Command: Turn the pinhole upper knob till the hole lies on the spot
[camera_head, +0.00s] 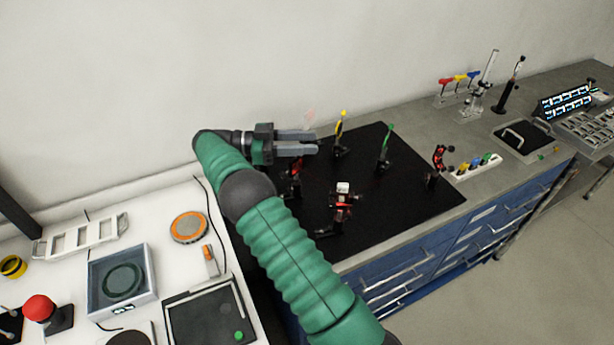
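Several small optical mounts stand on a black breadboard (400,205). A red and black mount with a white top (342,207) stands near its front. Another red and black mount (295,180) is partly hidden by my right arm. A taller red and black mount (437,167) stands at the right edge. I cannot tell which one is the pinhole; its upper knob, hole and the spot are too small to make out. My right gripper (316,142) points right above the back left of the board, its fingers apart with nothing seen between them. My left gripper is not in view.
A yellow-topped post (340,138) stands just right of my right gripper, with a green-topped post (385,147) farther right. A strip of coloured knobs (477,167) lies right of the board. A white table (150,215) with instruments is at left.

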